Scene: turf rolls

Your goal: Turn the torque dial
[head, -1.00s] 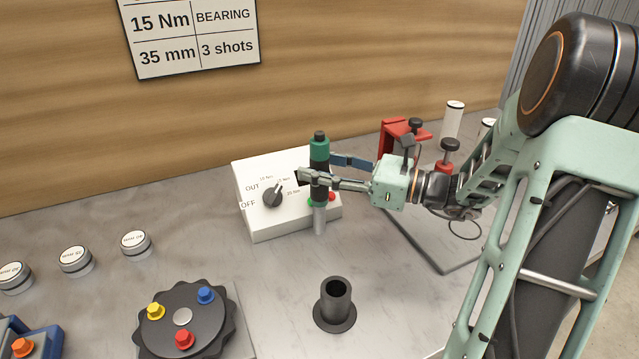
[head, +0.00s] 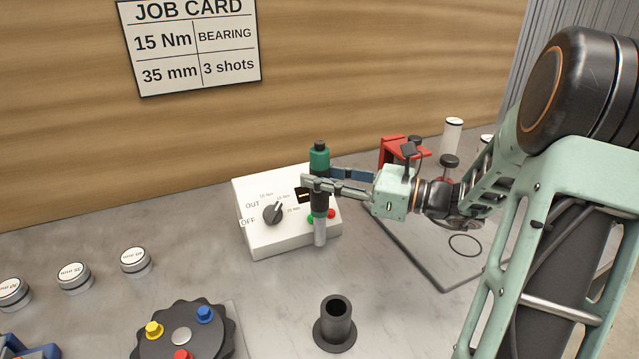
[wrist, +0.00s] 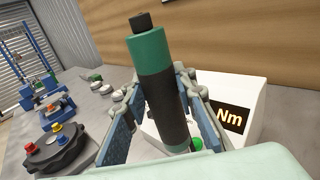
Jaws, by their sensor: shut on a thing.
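The torque dial is a dark round knob (head: 272,214) with a pointer on the sloped face of a white box (head: 262,240). OUT, OFF and several Nm labels surround it. The pointer leans up and right. My gripper (head: 315,186) is shut on a green and black cylindrical tool (head: 320,160) with a silver lower end. It holds the tool upright in front of the box's right part, right of the dial. In the wrist view the tool (wrist: 165,90) stands between both fingers and hides part of the box. The dial is not clear in the wrist view.
A job card (head: 190,45) on the wooden wall reads 15 Nm, BEARING, 35 mm, 3 shots. A black holder (head: 335,325) stands in front. A dark turntable (head: 205,340) with coloured pegs is front left, and several round white-topped caps (head: 74,275) lie left. A red clamp (head: 395,150) stands behind my gripper.

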